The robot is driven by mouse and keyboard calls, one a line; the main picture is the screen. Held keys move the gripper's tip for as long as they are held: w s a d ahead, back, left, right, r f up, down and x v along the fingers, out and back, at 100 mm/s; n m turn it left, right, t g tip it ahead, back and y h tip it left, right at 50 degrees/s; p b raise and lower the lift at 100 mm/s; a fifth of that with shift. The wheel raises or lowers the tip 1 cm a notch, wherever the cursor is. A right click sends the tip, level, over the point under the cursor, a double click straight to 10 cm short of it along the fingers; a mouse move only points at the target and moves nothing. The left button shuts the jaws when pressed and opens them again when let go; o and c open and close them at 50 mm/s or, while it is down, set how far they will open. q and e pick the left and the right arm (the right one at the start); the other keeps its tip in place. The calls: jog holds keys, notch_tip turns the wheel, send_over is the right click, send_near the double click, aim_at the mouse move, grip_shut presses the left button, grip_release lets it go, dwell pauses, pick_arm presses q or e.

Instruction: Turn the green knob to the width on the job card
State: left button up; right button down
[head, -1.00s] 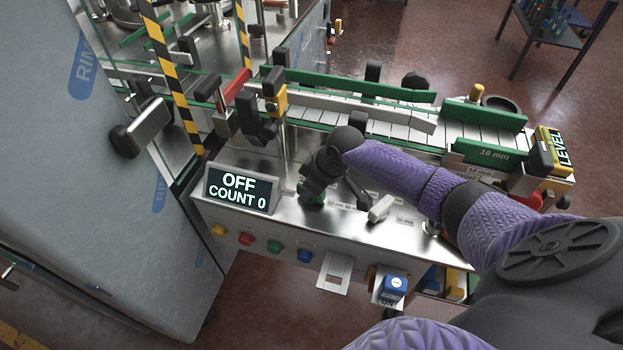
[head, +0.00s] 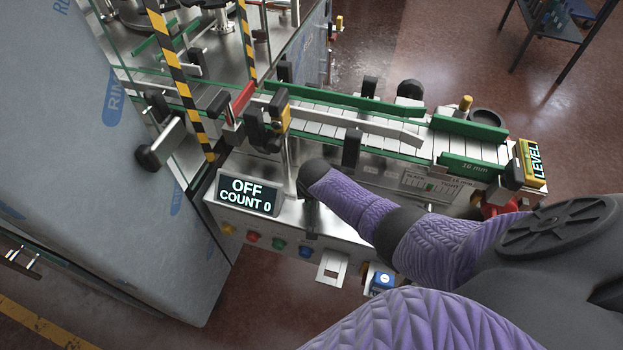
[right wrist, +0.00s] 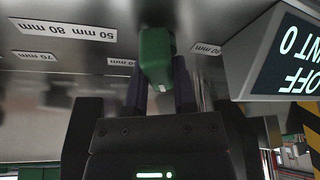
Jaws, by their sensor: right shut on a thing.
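The green knob (right wrist: 157,58) shows in the right wrist view, with a small white mark on its end. My right gripper (right wrist: 158,88) is shut on it, one dark finger on each side. Printed width labels surround the knob on the metal panel, among them a 50 mm and 80 mm label (right wrist: 67,32) and a 70 mm label (right wrist: 35,57). In the head view my right forearm and wrist cover the knob. I cannot make out a job card. My left gripper is not in view.
The display (head: 249,192) reads OFF, COUNT 0. Coloured buttons (head: 278,243) line the panel's front. A conveyor with green guide rails (head: 340,102) runs behind my arm. A yellow LEVEL block (head: 531,163) stands at its right end. A large grey cabinet (head: 90,190) stands left.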

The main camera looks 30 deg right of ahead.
jog(key=shift+a+m+h, duration=0.1)
jog(key=shift+m+h, duration=0.3)
jog(key=shift+m, duration=0.6)
jog(key=m+g, duration=0.1)
jog(key=m, duration=0.1)
jog(key=shift+f+m+h, duration=0.1)
jog(key=shift+m+h, duration=0.2)
jog(key=m+b, duration=0.1)
jog(key=m, duration=0.1)
jog(key=m+g+h+b, duration=0.1)
jog(key=m, duration=0.1)
jog(key=shift+m+g, duration=0.3)
jog(key=shift+m+b, duration=0.5)
jog(key=shift+m, duration=0.1)
jog(key=shift+m+g, duration=0.3)
jog(key=shift+c, duration=2.2)
grip_release()
